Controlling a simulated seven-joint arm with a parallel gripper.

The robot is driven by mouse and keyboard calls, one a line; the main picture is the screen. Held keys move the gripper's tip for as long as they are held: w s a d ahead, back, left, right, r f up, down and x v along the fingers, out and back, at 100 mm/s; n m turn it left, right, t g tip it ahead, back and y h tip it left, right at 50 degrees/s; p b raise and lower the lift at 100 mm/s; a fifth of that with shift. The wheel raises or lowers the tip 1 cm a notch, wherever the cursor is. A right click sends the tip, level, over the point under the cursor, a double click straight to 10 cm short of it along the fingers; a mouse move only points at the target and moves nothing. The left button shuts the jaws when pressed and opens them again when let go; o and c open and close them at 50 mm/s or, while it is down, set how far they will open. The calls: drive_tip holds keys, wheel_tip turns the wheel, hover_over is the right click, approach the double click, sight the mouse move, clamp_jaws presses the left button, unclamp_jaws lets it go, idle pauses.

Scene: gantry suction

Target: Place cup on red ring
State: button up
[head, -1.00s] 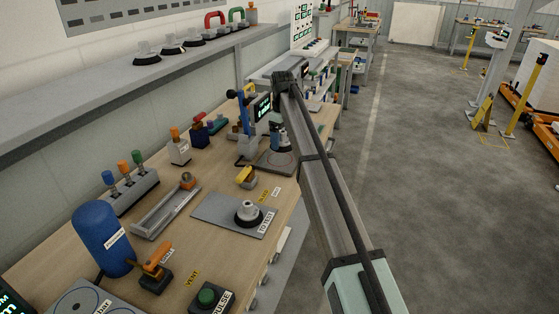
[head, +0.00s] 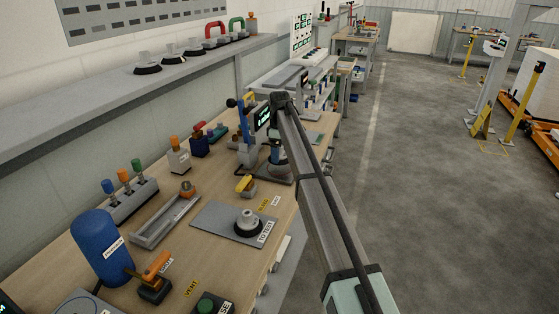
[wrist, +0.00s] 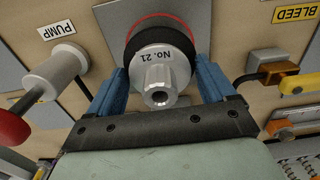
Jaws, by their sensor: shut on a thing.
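A suction cup marked No. 21 (wrist: 158,62) has a grey metal fitting and a dark rim. My gripper (wrist: 160,72) is shut on it, with one blue finger on each side, in the wrist view. A red ring (wrist: 160,17) shows as an arc just beyond the cup's rim on a grey plate (wrist: 108,14). The cup hides the rest of the ring; I cannot tell whether it touches the plate. In the head view my gripper (head: 276,153) is over the test stand's base, small and partly hidden by my arm.
A pump handle (wrist: 52,75) with a red knob is left of my gripper, and a bleed lever (wrist: 272,72) is right. In the head view, another cup (head: 247,222) stands on the TO TEST plate (head: 215,217).

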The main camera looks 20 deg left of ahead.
drive_tip(key=shift+f, duration=1.85)
drive_tip(key=o, duration=1)
drive_tip(key=shift+f, duration=0.15)
drive_tip(key=shift+c, duration=0.2)
wheel_tip(320, 180, up, 12)
drive_tip(key=shift+r, duration=0.15)
